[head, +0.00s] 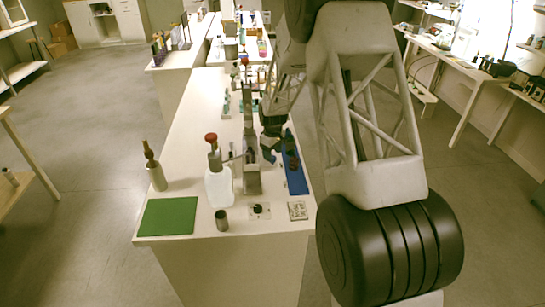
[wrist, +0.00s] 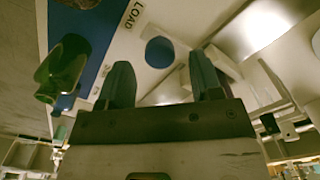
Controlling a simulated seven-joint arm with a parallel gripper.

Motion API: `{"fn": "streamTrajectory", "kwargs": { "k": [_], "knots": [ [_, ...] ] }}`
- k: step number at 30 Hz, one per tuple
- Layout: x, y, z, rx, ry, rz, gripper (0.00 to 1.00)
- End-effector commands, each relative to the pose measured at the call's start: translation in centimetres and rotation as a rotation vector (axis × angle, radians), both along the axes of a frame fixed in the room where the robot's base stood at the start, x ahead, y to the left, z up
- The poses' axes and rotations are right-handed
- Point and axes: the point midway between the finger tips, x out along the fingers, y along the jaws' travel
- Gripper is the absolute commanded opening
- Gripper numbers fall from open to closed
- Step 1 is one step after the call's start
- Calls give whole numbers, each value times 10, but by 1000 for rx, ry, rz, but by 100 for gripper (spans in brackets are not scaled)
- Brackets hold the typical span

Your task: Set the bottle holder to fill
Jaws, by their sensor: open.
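My gripper (wrist: 160,82) is open, with its two dark blue fingers apart and nothing clearly held between them. In the head view my gripper (head: 269,151) is low over the bench, right of a tall grey metal stand (head: 251,150). In the wrist view a white plate marked LOAD (wrist: 134,14) carries a blue round spot (wrist: 159,52), seen beyond the gap between the fingers. A pale block (wrist: 224,62) is close beside the right finger; I cannot tell if they touch or whether it is the bottle holder. No FILL mark is readable.
A red-topped clear bottle (head: 217,184), brown bottle (head: 154,172), metal cup (head: 221,221) and green mat (head: 168,216) are on the near bench.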

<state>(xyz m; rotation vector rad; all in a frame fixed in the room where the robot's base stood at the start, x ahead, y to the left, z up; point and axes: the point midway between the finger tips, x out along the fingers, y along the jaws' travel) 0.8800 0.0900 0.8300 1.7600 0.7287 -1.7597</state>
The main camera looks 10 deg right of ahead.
Motion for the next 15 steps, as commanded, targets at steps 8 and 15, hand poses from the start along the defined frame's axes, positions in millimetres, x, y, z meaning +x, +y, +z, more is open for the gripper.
{"fn": "streamTrajectory", "kwargs": {
  "k": [8,15],
  "knots": [
    [0,0,-20,0,-1,0,59],
    [0,0,-22,1,-1,0,59]
  ]
}}
